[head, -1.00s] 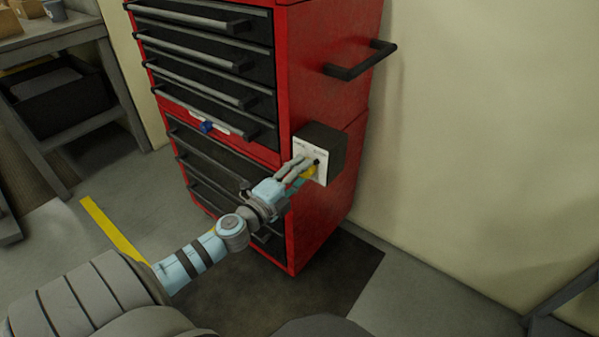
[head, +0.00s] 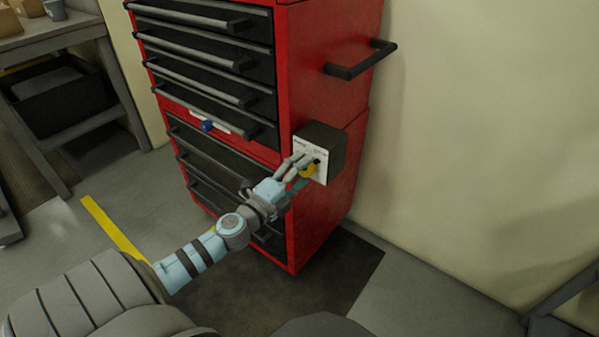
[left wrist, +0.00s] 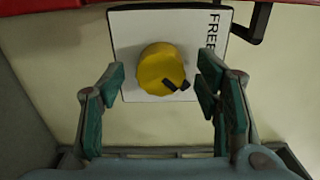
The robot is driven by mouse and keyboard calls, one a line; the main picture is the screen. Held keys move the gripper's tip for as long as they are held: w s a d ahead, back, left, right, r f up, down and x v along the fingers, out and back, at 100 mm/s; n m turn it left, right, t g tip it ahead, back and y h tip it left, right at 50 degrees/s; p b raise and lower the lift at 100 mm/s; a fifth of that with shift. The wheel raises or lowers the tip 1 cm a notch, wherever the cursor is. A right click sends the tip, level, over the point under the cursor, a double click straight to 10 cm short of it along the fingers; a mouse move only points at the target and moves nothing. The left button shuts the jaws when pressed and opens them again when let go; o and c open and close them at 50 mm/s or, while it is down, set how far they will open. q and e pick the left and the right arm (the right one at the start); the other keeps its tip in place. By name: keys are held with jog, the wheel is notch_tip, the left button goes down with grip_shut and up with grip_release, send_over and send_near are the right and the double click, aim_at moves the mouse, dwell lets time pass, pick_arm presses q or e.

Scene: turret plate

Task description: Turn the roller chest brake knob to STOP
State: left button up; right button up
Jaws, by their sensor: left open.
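The brake knob (head: 308,171) is yellow and sits on a white plate (head: 322,176) on the front of a dark box (head: 330,143) on the red roller chest's side. In the left wrist view the knob (left wrist: 158,66) has a black pointer mark aimed to the lower right. The word FREE reads sideways at the plate's upper right; I see no STOP label. My left gripper (head: 298,171) is open at the plate, its fingers on either side of the knob. Whether they touch it I cannot tell. My right gripper is not in view.
The red roller chest (head: 325,225) has several dark drawers and a black side handle (head: 360,62) above the box. A pale wall (head: 480,130) stands to the right. A workbench (head: 50,40) is at the upper left. The floor before the chest is clear.

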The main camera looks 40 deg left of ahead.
pick_arm(q)
jog(key=shift+s, duration=0.1)
jog(key=s, duration=1.1)
jog(key=shift+s+d, duration=0.15)
jog(key=shift+s, duration=0.25)
